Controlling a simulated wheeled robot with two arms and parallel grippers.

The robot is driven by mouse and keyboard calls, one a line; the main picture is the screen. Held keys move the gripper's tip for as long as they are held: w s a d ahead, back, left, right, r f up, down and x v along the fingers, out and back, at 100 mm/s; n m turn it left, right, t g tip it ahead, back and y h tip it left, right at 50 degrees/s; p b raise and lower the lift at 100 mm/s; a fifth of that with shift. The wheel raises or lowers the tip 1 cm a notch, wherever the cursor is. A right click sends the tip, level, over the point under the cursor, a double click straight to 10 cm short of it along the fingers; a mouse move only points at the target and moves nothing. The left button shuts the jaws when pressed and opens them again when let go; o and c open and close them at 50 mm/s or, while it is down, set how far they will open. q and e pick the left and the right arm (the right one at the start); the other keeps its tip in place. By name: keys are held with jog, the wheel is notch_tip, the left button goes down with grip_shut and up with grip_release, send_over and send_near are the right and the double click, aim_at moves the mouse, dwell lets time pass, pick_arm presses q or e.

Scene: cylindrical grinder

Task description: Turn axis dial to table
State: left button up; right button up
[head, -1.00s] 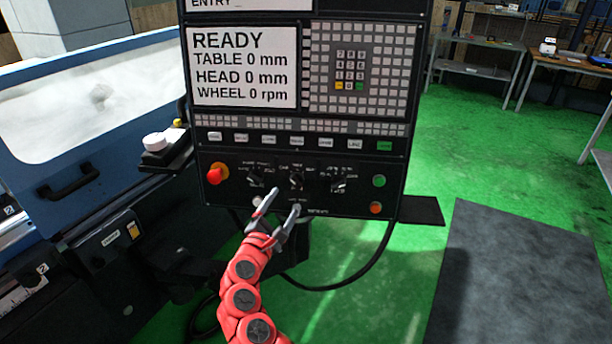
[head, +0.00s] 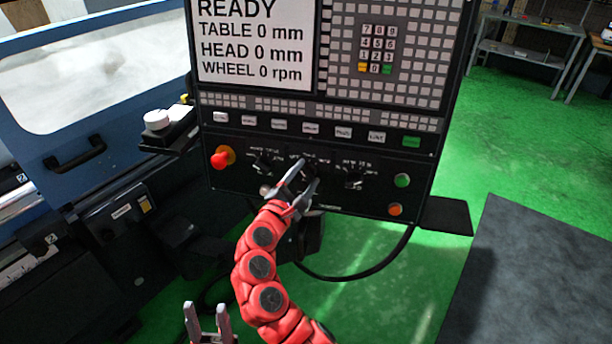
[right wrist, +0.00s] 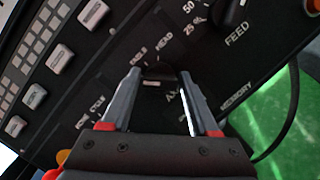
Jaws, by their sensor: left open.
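The axis dial (head: 310,171) is the middle black dial on the lower control panel. It also shows in the right wrist view (right wrist: 158,72), beside a partly hidden label starting "AX" and the words TABLE and HEAD. My right gripper (head: 301,184) is at this dial. In the right wrist view its fingers (right wrist: 160,90) are apart, one on each side of the dial; whether they touch it is unclear. The dial's pointer direction is not clear. My left gripper (head: 207,308) is open and empty at the bottom of the head view, well below the panel.
The FEED dial (head: 354,179) is right of the axis dial, another dial (head: 263,165) left. A red knob (head: 221,159), green button (head: 402,180) and orange button (head: 395,210) flank them. The screen (head: 255,45) reads TABLE 0 mm. A cable (head: 385,262) hangs below.

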grip_shut()
jog(key=shift+f+m+g+b, duration=0.3)
jog(key=shift+m+b, duration=0.7)
jog(key=shift+b, duration=0.25)
jog(key=shift+m+g+b, duration=0.4)
jog(key=shift+m+b, duration=0.8)
jog(key=shift+r+m+g+b, duration=0.15)
jog(key=shift+m+g+b, duration=0.35)
jog(key=shift+m+b, duration=1.25)
jog(key=shift+m, duration=0.25)
jog(key=shift+o, duration=2.1)
grip_release()
jog(key=shift+r, duration=0.1)
